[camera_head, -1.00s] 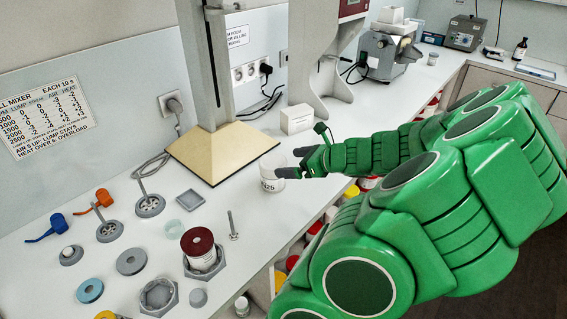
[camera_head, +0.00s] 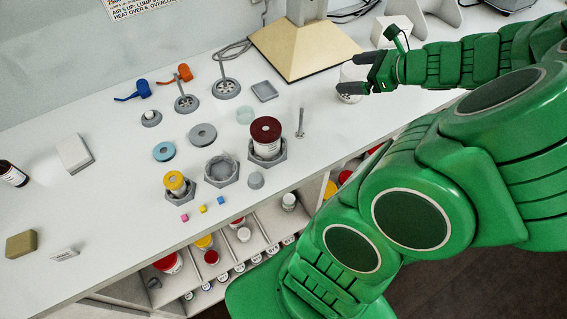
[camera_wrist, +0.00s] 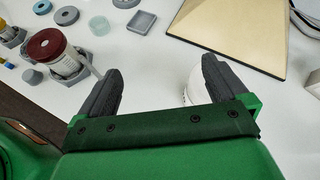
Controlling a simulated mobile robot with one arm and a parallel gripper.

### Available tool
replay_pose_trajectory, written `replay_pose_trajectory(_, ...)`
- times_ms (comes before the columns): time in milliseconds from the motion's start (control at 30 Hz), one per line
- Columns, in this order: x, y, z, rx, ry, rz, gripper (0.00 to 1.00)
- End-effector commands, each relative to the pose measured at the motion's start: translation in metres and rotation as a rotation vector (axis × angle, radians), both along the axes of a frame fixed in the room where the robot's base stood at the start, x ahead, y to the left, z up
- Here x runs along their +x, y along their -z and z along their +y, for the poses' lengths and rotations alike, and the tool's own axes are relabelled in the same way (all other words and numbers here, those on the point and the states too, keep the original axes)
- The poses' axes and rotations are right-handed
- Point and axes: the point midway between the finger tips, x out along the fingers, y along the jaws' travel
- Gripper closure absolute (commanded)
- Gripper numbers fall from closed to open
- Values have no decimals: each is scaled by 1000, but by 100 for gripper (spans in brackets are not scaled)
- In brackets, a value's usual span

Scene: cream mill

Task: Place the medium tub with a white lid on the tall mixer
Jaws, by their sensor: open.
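A white tub (camera_head: 349,75) stands on the bench just right of the tall mixer's cream base (camera_head: 300,55). My gripper (camera_head: 358,73) is open at the tub, with one finger on its far side and one on its near side. In the wrist view my gripper (camera_wrist: 160,70) shows both fingers spread. The tub (camera_wrist: 190,88) is partly hidden there behind the right finger, so contact cannot be told. Its top is hard to make out. The mixer's column is cut off at the top of the head view.
A dark-red-lidded jar (camera_head: 266,132) sits in a grey hexagonal holder left of my gripper. A small yellow-topped jar (camera_head: 175,183), grey rings and stands are farther left. A white box (camera_head: 391,30) is behind the arm. Several tubs fill the shelf (camera_head: 262,218) below the bench.

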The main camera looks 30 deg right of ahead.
Motion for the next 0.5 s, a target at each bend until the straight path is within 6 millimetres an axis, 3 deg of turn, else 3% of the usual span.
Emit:
replay_pose_trajectory(33,8,-4,22,-44,-78,5,0)
replay_pose_trajectory(200,19,-10,86,-174,-325,13,0)
replay_pose_trajectory(500,10,-16,187,-389,-755,6,0)
